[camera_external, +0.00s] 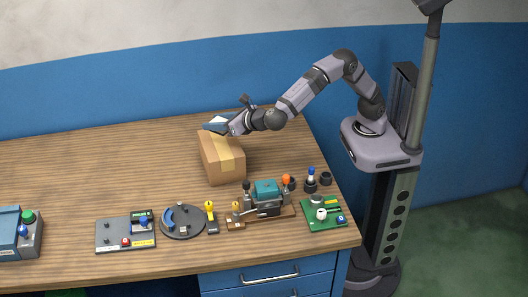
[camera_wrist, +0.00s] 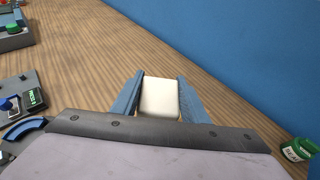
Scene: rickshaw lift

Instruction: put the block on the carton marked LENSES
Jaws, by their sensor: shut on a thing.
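My gripper (camera_external: 216,125) is over the far top part of a brown carton (camera_external: 223,158) with a lighter tape strip. I cannot read any marking on the carton. In the wrist view my gripper's blue fingers (camera_wrist: 158,92) are shut on a cream-white block (camera_wrist: 158,98), one finger on each side. The block is hard to make out in the external view, and I cannot tell whether it touches the carton. The carton does not show in the wrist view.
Along the near side stand a grey board (camera_external: 126,233), a round dark tray (camera_external: 183,222), a teal-topped device (camera_external: 266,196) and a green board (camera_external: 324,214). A blue unit (camera_external: 10,236) is at far left. A green-lidded jar (camera_wrist: 298,150) shows at lower right. The table left of the carton is clear.

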